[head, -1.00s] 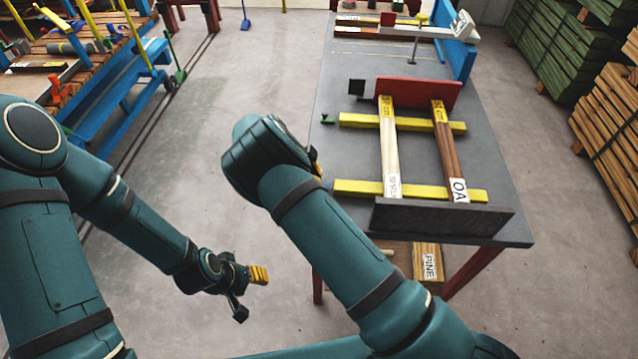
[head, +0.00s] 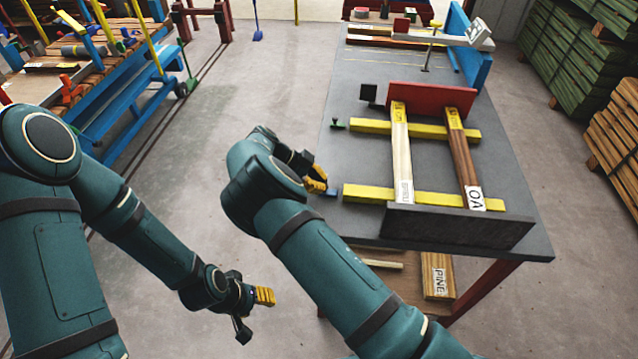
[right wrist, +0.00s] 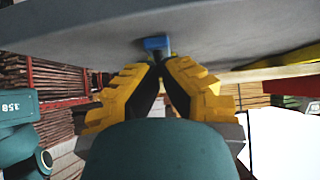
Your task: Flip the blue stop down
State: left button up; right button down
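The blue stop (head: 331,193) is a small blue piece at the left edge of the grey table, near the front yellow bar. It also shows in the right wrist view (right wrist: 157,43), against the table and just beyond the fingertips. My right gripper (head: 317,180) is beside the stop at the table edge. In the right wrist view its yellow fingers (right wrist: 160,66) come together at the tips with nothing visible between them. I cannot tell whether they touch the stop. My left gripper (head: 264,296) hangs over the floor, away from the table; its finger gap is not clear.
The grey table (head: 350,225) carries two yellow bars (head: 365,194), two planks (head: 402,150), a red block (head: 432,97) and a dark front plate (head: 460,228). A green stop (head: 338,125) sits farther along the left edge. Open floor lies left of the table.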

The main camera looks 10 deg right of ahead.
jog(key=c, duration=0.9)
grip_release()
jog(key=shift+s+d+f, duration=0.1)
jog(key=shift+d+f, duration=0.1)
jog(key=shift+d, duration=0.2)
jog(key=shift+o, duration=0.2)
jog(key=shift+a+r, duration=0.15)
jog(key=shift+a, duration=0.1)
jog(key=v, duration=1.1)
jog(key=shift+a+r, duration=0.25)
jog(key=shift+a, duration=0.1)
